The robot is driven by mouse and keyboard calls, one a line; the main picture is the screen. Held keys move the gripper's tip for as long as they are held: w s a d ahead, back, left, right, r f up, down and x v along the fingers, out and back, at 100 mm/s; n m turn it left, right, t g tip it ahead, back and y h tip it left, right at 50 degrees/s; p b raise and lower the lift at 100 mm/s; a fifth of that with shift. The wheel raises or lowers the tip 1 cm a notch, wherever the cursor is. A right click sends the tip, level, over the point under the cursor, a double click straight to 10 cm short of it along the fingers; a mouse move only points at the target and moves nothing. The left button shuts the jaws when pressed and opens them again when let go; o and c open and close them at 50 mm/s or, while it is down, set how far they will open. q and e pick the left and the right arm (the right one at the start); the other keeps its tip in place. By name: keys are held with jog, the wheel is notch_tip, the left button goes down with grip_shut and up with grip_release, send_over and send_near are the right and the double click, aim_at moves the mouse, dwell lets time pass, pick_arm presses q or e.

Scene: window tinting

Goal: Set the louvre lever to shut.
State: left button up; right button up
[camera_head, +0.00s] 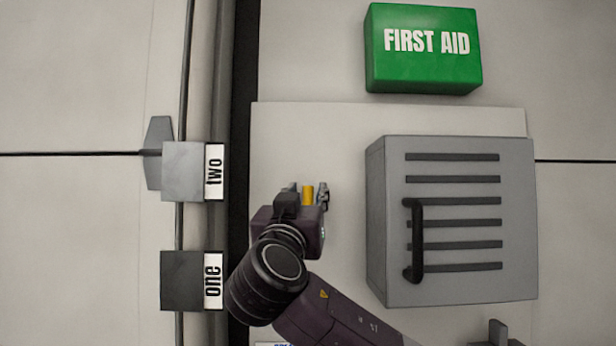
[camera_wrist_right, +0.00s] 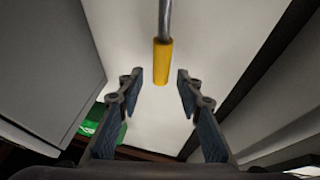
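A lever with a yellow grip (camera_head: 308,194) shows between the fingers of my right gripper (camera_head: 307,197), in front of a pale panel (camera_head: 300,130). In the right wrist view the yellow grip (camera_wrist_right: 161,62) sits at the end of a grey rod (camera_wrist_right: 165,18). My right gripper (camera_wrist_right: 158,84) is open there, with gaps on both sides of the grip. The grip lies between or just beyond the fingertips; the exact depth is unclear. The rod's far end is out of view, and I cannot tell the lever's setting. My left gripper is not in view.
A grey slatted box (camera_head: 460,280) with a black handle (camera_head: 416,240) stands right of my gripper. A green first aid box (camera_head: 423,70) is above. To the left are blocks labelled two (camera_head: 184,172) and one (camera_head: 184,280) beside a dark vertical strip (camera_head: 243,100).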

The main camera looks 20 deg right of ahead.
jog(key=shift+p+x, duration=0.6)
jog(key=shift+x, duration=0.75)
grip_shut()
